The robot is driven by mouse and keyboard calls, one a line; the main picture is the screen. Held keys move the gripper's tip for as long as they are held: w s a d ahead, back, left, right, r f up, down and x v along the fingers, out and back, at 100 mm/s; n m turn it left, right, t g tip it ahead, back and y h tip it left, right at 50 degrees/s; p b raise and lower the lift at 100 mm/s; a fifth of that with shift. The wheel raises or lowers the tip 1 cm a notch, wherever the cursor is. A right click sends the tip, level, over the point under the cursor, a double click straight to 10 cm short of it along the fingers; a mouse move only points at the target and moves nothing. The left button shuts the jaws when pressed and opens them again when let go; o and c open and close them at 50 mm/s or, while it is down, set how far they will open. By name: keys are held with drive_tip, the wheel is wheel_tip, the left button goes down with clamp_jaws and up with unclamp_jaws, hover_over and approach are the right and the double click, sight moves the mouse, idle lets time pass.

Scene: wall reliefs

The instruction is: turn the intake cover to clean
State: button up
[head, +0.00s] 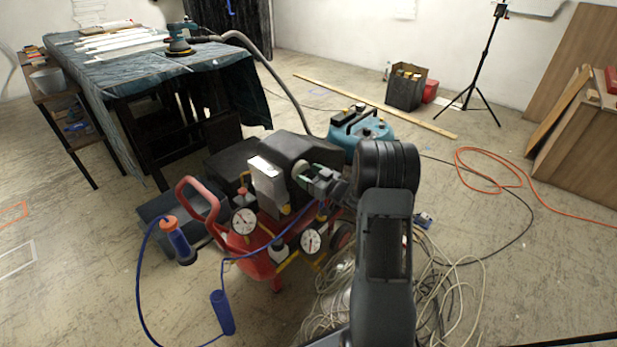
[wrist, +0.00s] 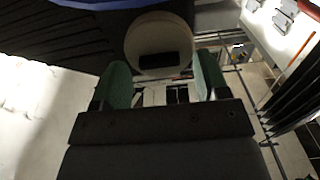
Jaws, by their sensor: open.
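The intake cover (wrist: 160,33) looks like a pale round disc with a dark bar (wrist: 165,61) across its lower part, seen in the wrist view. The bar lies roughly level in that picture. My gripper (wrist: 162,75) is open, with one green finger to the left of the disc and one to the right. I cannot tell whether either finger touches it. In the head view my gripper (head: 311,175) is at the dark upper part of the red compressor (head: 262,238), and the cover cannot be made out there. No "clean" mark is readable.
The compressor has a red handle (head: 198,203) and two gauges (head: 244,221). A teal tank (head: 365,130) stands behind it. Pale loose cable (head: 455,275) lies on the floor at right, with an orange hose (head: 490,170) beyond. A cloth-covered table (head: 150,72) stands at back left.

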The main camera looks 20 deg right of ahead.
drive_tip(key=shift+w+a, duration=0.1)
drive_tip(key=shift+w, duration=0.15)
drive_tip(key=c, duration=0.9)
